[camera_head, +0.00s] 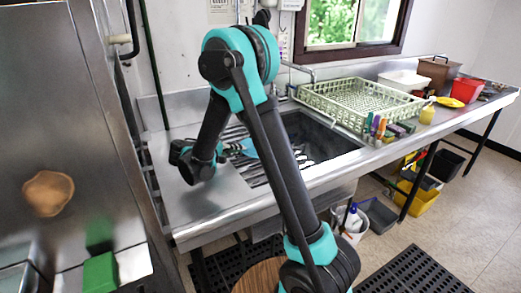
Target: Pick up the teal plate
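A light blue-teal piece (249,147) shows at the left side of the sink, behind my arm. It looks like part of the teal plate, but most of it is hidden and its full shape cannot be told. My gripper (232,151) is at the end of my bent arm, low over the left part of the steel counter, close to the teal piece. The fingers are small and partly covered by my arm, so I cannot tell whether they are open or touch the piece.
A steel sink (325,140) holds striped or slatted items. A pale green dish rack (357,103) stands behind it. A tall steel cabinet (50,110) bounds the left.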

